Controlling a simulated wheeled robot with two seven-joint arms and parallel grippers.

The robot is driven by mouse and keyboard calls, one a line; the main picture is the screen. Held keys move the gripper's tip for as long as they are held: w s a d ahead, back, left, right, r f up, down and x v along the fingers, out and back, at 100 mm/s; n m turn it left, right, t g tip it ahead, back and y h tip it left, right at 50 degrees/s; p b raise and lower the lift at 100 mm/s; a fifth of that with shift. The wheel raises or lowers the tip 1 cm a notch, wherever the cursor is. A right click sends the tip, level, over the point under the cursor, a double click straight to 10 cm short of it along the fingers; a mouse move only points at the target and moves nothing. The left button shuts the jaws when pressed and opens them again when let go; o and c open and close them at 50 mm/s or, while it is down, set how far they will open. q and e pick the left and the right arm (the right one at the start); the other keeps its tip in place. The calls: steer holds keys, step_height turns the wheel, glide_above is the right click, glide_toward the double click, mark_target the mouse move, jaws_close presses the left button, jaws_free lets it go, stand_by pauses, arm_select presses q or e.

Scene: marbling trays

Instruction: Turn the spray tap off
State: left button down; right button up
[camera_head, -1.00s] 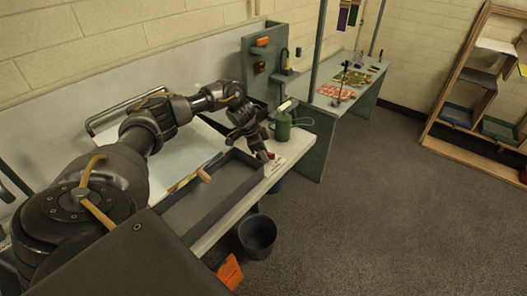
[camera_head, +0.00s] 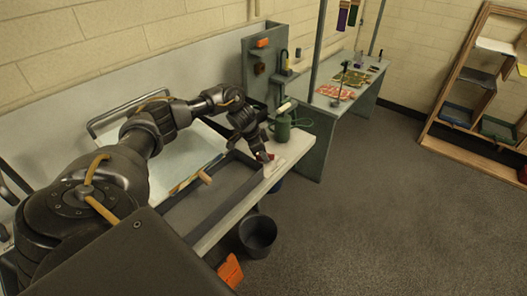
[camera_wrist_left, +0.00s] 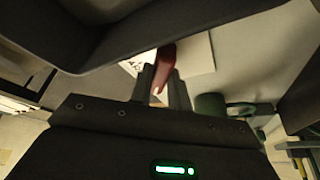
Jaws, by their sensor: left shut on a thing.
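A small red handle (camera_wrist_left: 166,58), which looks like the spray tap's lever, stands at the far front corner of the grey trough in the head view (camera_head: 269,156). A white card (camera_wrist_left: 198,54) with some writing lies beside it. My left gripper (camera_head: 262,156) reaches down to it from the left. In the left wrist view its two dark fingers (camera_wrist_left: 162,88) are shut on the red handle, one on each side. The tap's body and any spray are hidden or too small to tell. My right gripper is not in view.
The grey trough (camera_head: 176,218) is set in the bench under my left arm, with a wooden handle (camera_head: 205,177) over it. A green sprayer can (camera_head: 283,128) stands just beyond the gripper. A black bucket (camera_head: 258,236) is on the floor.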

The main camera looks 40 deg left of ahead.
arm_select(q)
steer(key=n+p, duration=0.1)
steer(key=p, duration=0.2)
steer(key=n+y+p, duration=0.1)
steer(key=n+p, duration=0.1)
steer(key=p, duration=0.1)
steer(key=n+t+p, duration=0.1)
steer(key=n+p, duration=0.1)
steer(key=p, duration=0.1)
steer(key=shift+s+d+r+y, duration=0.1)
steer(key=shift+d+r+y, duration=0.05)
steer(key=shift+r+y, duration=0.2)
steer(key=shift+f+n+y+p, duration=0.3)
steer(key=shift+n+y+p, duration=0.25)
steer(key=shift+n+p, duration=0.65)
steer(key=shift+n, duration=0.4)
steer(key=c, duration=1.3)
jaws_free()
steer(key=shift+s+r, duration=0.1)
steer(key=shift+r, duration=0.2)
steer(key=b+v, duration=0.1)
steer(key=v, duration=0.9)
steer(key=shift+s+d, duration=0.1)
